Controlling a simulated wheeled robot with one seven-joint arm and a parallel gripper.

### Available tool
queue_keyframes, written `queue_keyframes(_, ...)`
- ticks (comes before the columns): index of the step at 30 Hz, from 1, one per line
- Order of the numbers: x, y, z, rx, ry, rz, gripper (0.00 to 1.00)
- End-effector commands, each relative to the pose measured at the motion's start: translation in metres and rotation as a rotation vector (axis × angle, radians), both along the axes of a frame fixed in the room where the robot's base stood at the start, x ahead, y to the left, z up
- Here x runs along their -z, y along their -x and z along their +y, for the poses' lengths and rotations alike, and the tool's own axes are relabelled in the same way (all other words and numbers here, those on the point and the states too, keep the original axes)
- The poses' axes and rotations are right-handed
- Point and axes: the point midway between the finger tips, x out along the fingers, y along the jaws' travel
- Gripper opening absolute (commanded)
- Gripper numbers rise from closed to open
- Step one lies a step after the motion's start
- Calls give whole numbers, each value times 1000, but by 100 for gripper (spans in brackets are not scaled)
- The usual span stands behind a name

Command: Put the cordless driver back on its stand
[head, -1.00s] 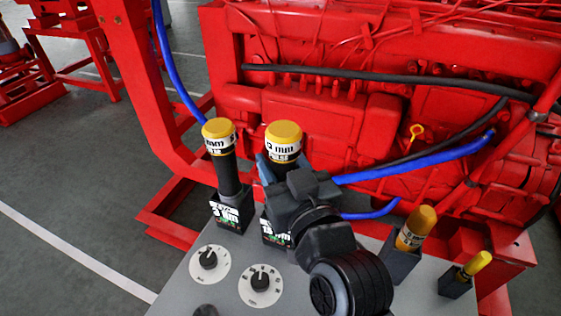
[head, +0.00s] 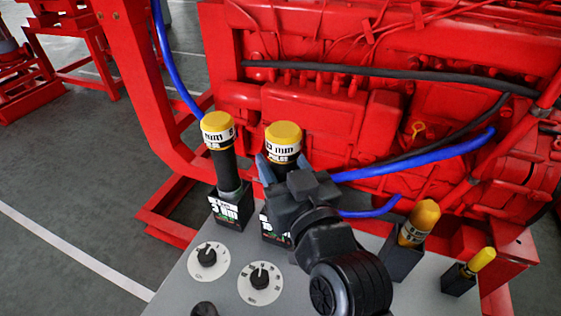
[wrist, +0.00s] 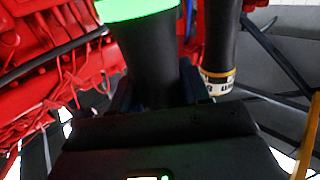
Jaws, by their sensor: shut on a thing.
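My gripper (head: 281,166) is shut on a black tool with a yellow cap (head: 284,134) and a white lettered label, which I take to be the cordless driver. It stands about upright, cap up, above or in a black lettered stand (head: 270,232) on a grey panel. My gripper and wrist hide the tool's lower part, so I cannot tell whether it is seated. In the wrist view, the black body (wrist: 145,65) is between the fingers, with a bright green band (wrist: 135,9) at the top edge.
A similar yellow-capped tool (head: 220,150) stands in a black stand (head: 232,206) close on the left. Two smaller yellow-topped tools (head: 419,220) (head: 481,260) are in holders at the right. Dials (head: 206,258) lie in front; the red engine (head: 340,110) and blue hose (head: 420,160) are behind.

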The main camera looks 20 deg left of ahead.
Motion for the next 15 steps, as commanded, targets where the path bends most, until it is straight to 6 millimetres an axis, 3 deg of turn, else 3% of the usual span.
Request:
queue_keyframes(12, 6, 0, 0, 0, -3, -3, 0)
queue_keyframes(13, 5, 0, 0, 0, -3, -3, 49)
queue_keyframes(15, 5, 0, 0, 0, -2, -2, 56)
